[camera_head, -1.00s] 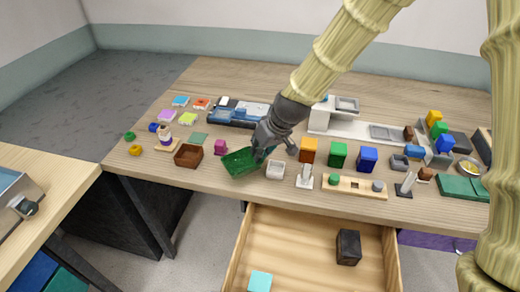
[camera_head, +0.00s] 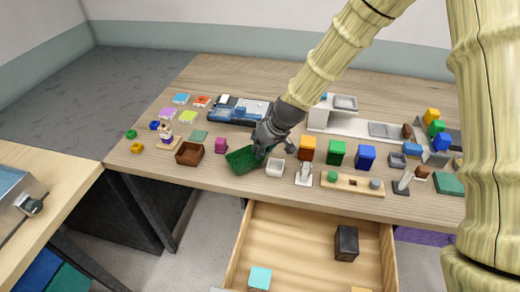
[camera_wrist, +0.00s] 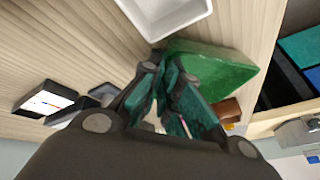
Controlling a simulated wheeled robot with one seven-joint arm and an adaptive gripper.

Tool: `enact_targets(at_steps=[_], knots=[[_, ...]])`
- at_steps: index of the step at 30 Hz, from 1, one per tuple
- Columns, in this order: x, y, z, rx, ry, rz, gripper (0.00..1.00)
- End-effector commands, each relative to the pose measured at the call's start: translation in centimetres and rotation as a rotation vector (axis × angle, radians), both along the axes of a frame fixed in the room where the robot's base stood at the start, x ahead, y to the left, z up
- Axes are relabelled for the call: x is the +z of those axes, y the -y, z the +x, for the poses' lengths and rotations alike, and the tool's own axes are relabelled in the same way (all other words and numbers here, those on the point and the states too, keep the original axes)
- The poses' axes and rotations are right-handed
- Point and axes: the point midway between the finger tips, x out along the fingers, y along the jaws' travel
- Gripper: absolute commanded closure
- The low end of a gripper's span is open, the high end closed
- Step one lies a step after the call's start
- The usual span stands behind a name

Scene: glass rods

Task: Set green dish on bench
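The green dish (camera_head: 241,161) is a shallow square tray near the front edge of the bench (camera_head: 335,205), above the open drawer's left side. In the wrist view the dish (camera_wrist: 222,72) shows just past my fingertips. My gripper (camera_head: 262,150) comes down at the dish's right side. In the wrist view my gripper's fingers (camera_wrist: 166,68) are close together on the dish's near edge, and appear shut on it. The dish looks slightly tilted; whether its underside touches the bench is hidden.
A blue device (camera_head: 238,111) is behind. An open wooden drawer (camera_head: 300,250) juts out in front. Coloured blocks line the right.

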Motion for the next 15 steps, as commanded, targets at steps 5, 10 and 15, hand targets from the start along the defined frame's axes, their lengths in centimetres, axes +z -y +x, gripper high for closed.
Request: enact_targets(at_steps=[5, 10, 15], knots=[[-0.24, -0.01, 0.00, 0.000, 0.000, 0.000, 1.00], [-0.32, 0.00, -0.01, 0.000, 0.000, 0.000, 0.78], [-0.31, -0.01, -0.01, 0.000, 0.000, 0.000, 0.73]])
